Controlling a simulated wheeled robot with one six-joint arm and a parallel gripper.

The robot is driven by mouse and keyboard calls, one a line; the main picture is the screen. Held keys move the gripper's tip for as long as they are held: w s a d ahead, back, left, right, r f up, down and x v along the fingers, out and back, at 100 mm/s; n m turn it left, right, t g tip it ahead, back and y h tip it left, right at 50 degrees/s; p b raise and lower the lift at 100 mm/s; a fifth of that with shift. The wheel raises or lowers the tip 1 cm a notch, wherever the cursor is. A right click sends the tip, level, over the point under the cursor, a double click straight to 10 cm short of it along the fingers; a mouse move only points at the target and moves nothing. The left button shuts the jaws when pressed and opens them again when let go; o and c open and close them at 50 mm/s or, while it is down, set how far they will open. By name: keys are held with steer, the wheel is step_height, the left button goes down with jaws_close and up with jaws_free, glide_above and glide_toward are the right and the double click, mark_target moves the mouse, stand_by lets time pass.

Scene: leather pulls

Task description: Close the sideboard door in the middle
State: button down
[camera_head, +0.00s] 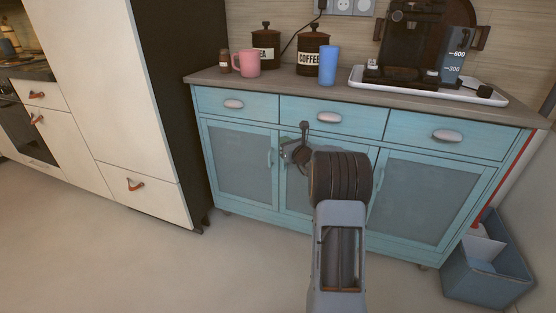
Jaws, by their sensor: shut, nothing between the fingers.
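The light blue sideboard (235,124) stands against the wall, with three drawers above three doors. The middle door (293,193) is mostly hidden behind my arm. Its visible left strip looks about level with the left door (240,165), but I cannot tell whether it is fully closed. My gripper (295,146) is shut and empty in front of the upper left part of the middle door, just below the middle drawer (340,117). Whether it touches the door is not clear. The right door (428,200) looks closed.
A pink mug (246,63), a blue cup (328,66), canisters (311,50) and a coffee machine on a white tray (430,89) stand on the top. A blue bin (487,278) is at the right. The floor (180,270) in front is clear.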

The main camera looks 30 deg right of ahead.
steer(key=s+a+p, duration=0.2)
steer(key=s+a, duration=0.5)
steer(key=s+a+r+n+g+y+p, duration=0.4)
steer(key=s+a+r+n+g+p, duration=0.15)
steer(key=a+r+n+p, duration=0.45)
steer(key=s+a+r+n+g+y+p, duration=0.4)
steer(key=s+a+r+n+p, duration=0.2)
steer(key=a+r+n+p, duration=0.45)
steer(key=s+d+r+n+g+h+p, duration=0.1)
steer(key=s+r+n+g+h+p, duration=0.4)
steer(key=s+r+n+p, duration=0.9)
steer(key=s+h+p, duration=0.1)
steer(key=s+h, duration=0.1)
steer(key=h, duration=0.1)
steer(key=shift+s+n+h+p, duration=0.15)
steer(key=shift+n+h+p, duration=0.2)
steer(key=shift+h+p, duration=0.05)
steer(key=shift+d+r, duration=0.1)
